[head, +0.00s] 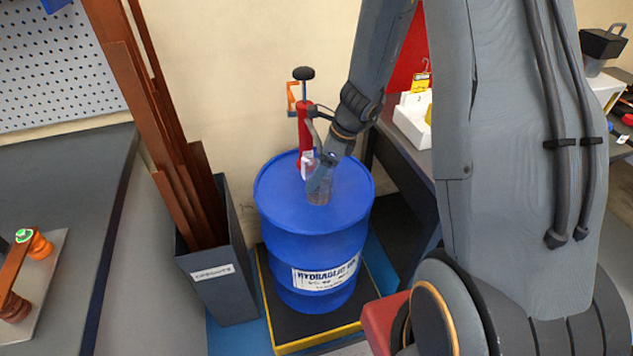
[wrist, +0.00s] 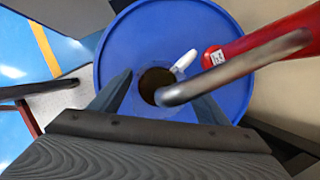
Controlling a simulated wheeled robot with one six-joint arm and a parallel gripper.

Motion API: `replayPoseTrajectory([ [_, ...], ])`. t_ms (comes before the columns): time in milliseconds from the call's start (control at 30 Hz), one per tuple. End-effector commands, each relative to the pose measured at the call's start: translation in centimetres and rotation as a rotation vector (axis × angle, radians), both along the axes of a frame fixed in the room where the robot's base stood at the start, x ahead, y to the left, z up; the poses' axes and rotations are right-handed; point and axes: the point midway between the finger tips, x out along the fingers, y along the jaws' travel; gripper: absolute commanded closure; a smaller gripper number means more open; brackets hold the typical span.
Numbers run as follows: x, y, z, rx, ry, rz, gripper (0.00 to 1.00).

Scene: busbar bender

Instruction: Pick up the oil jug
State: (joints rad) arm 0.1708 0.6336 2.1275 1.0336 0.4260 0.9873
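The oil jug (head: 319,196) is a small clear vessel with brownish contents. It stands upright on top of the blue drum (head: 312,232), under the pump's spout. In the wrist view the jug (wrist: 150,86) shows from above as a dark round opening, with a pale piece at its upper right. My gripper (head: 321,182) is at the jug and partly hides it in the head view. In the wrist view my gripper (wrist: 160,88) has its fingers apart, one on each side of the jug, with blue drum top showing between finger and jug at left.
The red hand pump (head: 305,130) rises from the drum behind the jug; its metal spout (wrist: 230,70) crosses over the jug's right side. A grey offcuts bin (head: 222,280) with copper bars stands left. A dark bench (head: 405,160) is at the right.

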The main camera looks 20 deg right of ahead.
Motion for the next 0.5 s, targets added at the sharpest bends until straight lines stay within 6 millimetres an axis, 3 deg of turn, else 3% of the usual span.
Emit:
replayPoseTrajectory([
  [33, 0.0, 0.0, 0.01, 0.0, 0.0, 0.0, 0.4],
  [267, 0.02, -0.01, 0.04, 0.0, 0.0, 0.0, 0.78],
  [500, 0.03, -0.01, 0.09, 0.0, -0.001, 0.0, 0.78],
])
